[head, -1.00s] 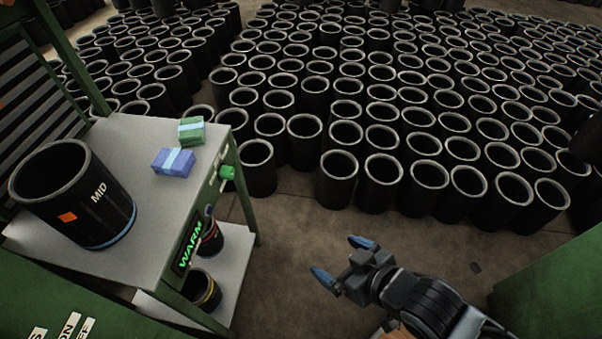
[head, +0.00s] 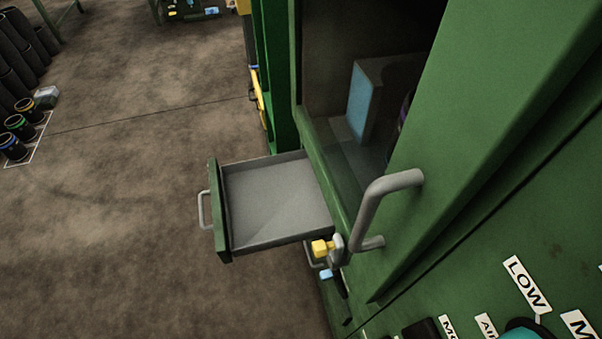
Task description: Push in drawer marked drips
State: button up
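An open drawer (head: 275,200) sticks out to the left from a green cabinet (head: 470,150). It has a grey, empty-looking inside, a green front panel and a grey bar handle (head: 204,210) on its outer face. No marking reading drips can be seen on it from this angle. My gripper is not in view now.
A large grey handle (head: 385,205) and a yellow knob (head: 322,247) stick out from the cabinet beside the drawer. A box with a blue face (head: 358,100) stands inside the cabinet opening. Labelled controls, one reading LOW (head: 527,284), are at lower right. Open floor (head: 120,220) lies left of the drawer.

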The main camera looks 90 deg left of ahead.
aim_at(262, 203)
jog(key=i+l+u, duration=0.1)
jog(key=u, duration=0.35)
jog(key=l+u, duration=0.1)
jog(key=u, duration=0.3)
jog(key=i+l+u, duration=0.1)
jog(key=u, duration=0.35)
jog(key=l+u, duration=0.25)
jog(key=u, duration=0.2)
jog(key=l+u, duration=0.2)
jog(key=u, duration=0.25)
jog(key=l+u, duration=0.15)
jog(key=u, duration=0.25)
jog(key=l+u, duration=0.15)
jog(key=u, duration=0.3)
jog(key=i+j+u, duration=0.15)
jog(key=j+u, duration=0.3)
